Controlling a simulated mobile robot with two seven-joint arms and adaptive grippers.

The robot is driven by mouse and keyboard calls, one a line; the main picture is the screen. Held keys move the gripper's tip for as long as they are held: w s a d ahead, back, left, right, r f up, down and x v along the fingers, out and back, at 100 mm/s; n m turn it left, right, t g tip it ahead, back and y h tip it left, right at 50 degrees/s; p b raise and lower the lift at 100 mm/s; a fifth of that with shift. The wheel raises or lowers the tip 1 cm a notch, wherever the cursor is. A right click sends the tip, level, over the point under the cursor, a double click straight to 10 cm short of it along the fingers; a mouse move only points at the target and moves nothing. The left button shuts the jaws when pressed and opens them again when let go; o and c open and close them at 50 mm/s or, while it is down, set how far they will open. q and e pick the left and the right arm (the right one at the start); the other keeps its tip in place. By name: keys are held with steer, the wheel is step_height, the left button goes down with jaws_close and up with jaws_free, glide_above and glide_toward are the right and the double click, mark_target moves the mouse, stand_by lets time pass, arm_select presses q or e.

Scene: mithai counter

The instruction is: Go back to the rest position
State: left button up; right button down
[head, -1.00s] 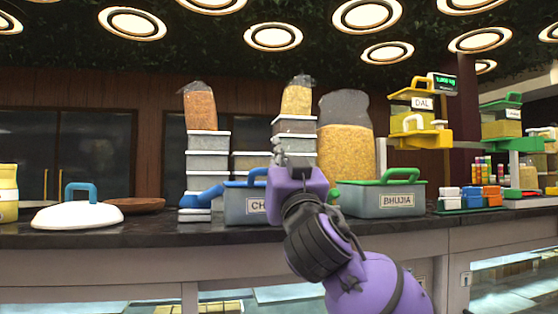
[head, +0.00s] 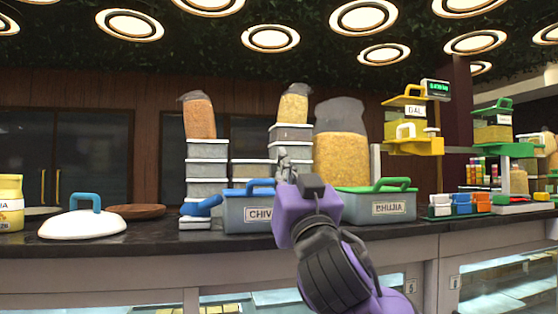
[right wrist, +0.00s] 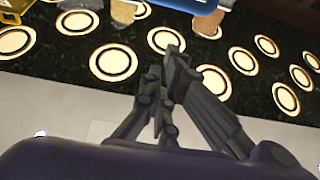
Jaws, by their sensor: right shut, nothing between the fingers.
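My right arm is purple and rises from the bottom of the head view. Its grey gripper (head: 284,166) points up in front of the bin with the blue handle and the stacked containers, with nothing held. In the right wrist view the gripper's grey fingers (right wrist: 168,75) are together against the ceiling lights. My left gripper is not in view.
A grey bin with a blue handle (head: 238,212) and a BHUJIA bin with a green handle (head: 350,206) stand on the dark counter (head: 90,245). A white lid (head: 82,224) lies at left, near a brown plate (head: 140,211). A yellow scale (head: 415,146) stands at right.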

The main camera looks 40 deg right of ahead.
steer(key=v, duration=0.2)
steer(key=shift+s+a, duration=0.25)
steer(key=shift+s, duration=0.05)
